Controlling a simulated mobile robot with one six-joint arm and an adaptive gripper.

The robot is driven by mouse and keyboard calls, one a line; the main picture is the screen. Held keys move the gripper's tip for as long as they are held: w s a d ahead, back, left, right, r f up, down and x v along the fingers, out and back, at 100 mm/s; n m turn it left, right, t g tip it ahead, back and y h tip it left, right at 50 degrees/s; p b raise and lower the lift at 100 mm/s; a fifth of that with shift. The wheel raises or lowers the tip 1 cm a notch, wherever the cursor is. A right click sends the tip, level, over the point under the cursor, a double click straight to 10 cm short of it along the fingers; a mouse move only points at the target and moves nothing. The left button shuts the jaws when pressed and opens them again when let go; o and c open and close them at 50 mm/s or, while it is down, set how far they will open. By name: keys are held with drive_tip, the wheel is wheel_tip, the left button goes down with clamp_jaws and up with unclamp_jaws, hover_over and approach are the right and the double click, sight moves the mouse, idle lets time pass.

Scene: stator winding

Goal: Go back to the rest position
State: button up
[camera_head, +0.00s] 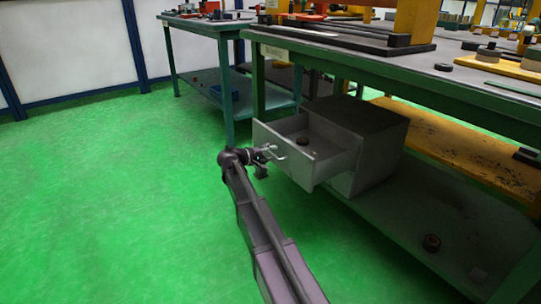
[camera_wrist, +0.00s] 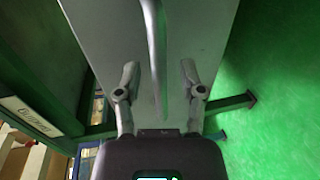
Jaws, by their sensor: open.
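My gripper (camera_head: 272,153) is open in the head view, close in front of the pulled-out drawer (camera_head: 312,167) of a grey cabinet (camera_head: 372,130). In the wrist view my gripper (camera_wrist: 158,78) has its two fingers apart. The drawer handle (camera_wrist: 158,45) runs between the fingers, and whether they touch it cannot be told. The drawer front (camera_wrist: 200,30) fills the middle of that view. A small dark round part (camera_head: 302,141) lies inside the open drawer.
The cabinet stands on the lower shelf (camera_head: 395,225) of a green workbench (camera_head: 450,80). A dark round part (camera_head: 432,242) lies on that shelf. A second bench (camera_head: 200,28) stands behind. The green floor (camera_head: 110,190) at left is clear.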

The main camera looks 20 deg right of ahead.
idle(0.3)
drive_tip(key=s+a+r+m+g+y+p, duration=0.1)
drive_tip(key=s+a+r+y+p, duration=0.1)
drive_tip(key=s+a+y+p, duration=0.65)
drive_tip(key=s+a+r+m+g+y+p, duration=0.1)
drive_tip(key=s+a+r+y+p, duration=0.15)
drive_tip(key=s+p, duration=0.7)
drive_tip(key=s+a+r+m+g+y+p, duration=0.15)
drive_tip(key=s+a+r+y+p, duration=0.35)
drive_tip(key=s, duration=0.9)
wheel_tip(320, 180, up, 35)
drive_tip(key=p, duration=3.6)
drive_tip(key=shift+w+a+n+h, duration=0.15)
drive_tip(key=shift+n+h, duration=0.25)
drive_tip(key=shift+n, duration=0.05)
